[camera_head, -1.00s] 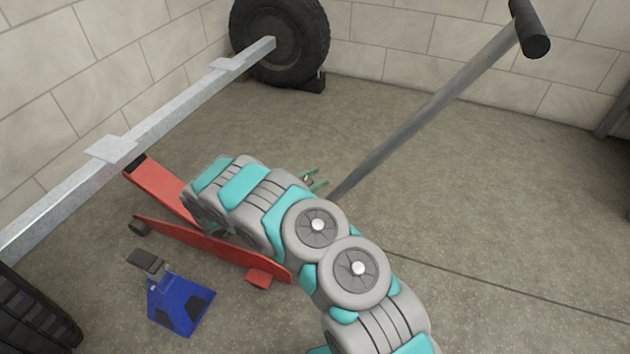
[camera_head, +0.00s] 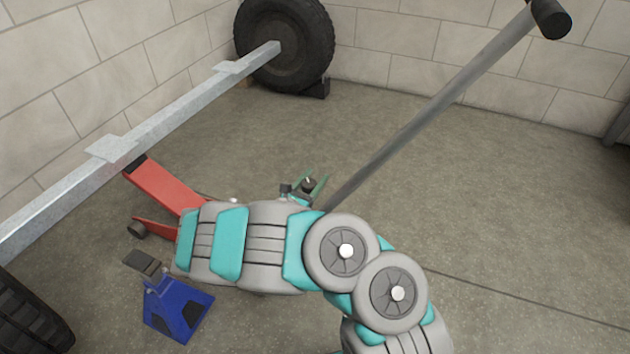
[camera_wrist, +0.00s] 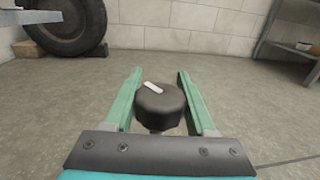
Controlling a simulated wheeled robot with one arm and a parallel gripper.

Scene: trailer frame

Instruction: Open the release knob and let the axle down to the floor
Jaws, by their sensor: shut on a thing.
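The axle (camera_head: 180,118) is a long pale metal beam, running from the left edge to the far wheel. A red floor jack (camera_head: 165,185) stands under it, its raised arm reaching the beam's underside. The release knob is a dark round knob (camera_wrist: 160,107) with a white mark on top. In the wrist view, my gripper (camera_wrist: 158,76) has its green fingers on either side of the knob and is shut on it. In the head view, my gripper (camera_head: 313,184) is by the foot of the jack's handle; my arm hides much of the jack body.
The jack's long grey handle (camera_head: 430,110) slants up to the right. A blue jack stand (camera_head: 178,308) is on the floor beside the jack, apart from the beam. Tires stand at the far end (camera_head: 285,45) and lower left (camera_head: 30,320). Floor on the right is clear.

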